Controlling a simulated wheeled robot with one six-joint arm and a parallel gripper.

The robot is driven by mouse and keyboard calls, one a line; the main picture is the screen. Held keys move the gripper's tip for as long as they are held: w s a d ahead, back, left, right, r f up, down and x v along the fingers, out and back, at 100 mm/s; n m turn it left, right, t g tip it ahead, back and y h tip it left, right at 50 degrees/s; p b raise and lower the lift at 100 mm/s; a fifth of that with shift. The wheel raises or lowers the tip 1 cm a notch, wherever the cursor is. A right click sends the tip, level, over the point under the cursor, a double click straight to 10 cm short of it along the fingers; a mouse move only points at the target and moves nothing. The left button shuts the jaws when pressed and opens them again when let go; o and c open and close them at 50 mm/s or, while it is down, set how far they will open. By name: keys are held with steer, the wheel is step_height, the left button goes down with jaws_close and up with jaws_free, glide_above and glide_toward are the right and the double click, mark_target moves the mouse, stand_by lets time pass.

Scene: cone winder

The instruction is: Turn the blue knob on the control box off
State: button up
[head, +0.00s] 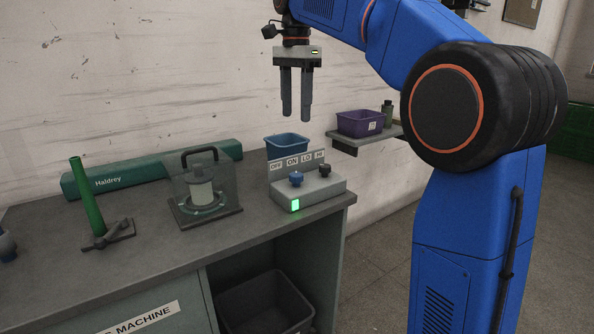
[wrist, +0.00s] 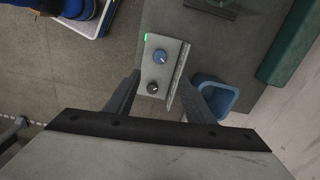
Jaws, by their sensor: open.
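The control box (head: 306,190) is a grey box near the right end of the bench, with a back plate labelled OFF, ON, LO and HI. The blue knob (head: 296,178) is on its left part, below the OFF and ON labels, and a black knob (head: 324,170) is to its right. A green light (head: 295,205) is lit on the front face. In the wrist view the blue knob (wrist: 160,56) lies beyond the black knob (wrist: 152,88). My gripper (head: 297,115) is open and empty, pointing down above the box, clear of both knobs.
A clear-covered spool unit (head: 205,190) with a black handle and a green upright tube (head: 87,197) stand left of the box. A blue bin (head: 287,146) is behind it. A purple bin (head: 360,123) sits on a side shelf. A dark bin (head: 266,303) is under the bench.

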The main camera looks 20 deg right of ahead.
mark_target(296, 174)
step_height(296, 174, down, 17)
steer(key=shift+f, duration=0.1)
stand_by(0.6)
steer(key=c, duration=1.1)
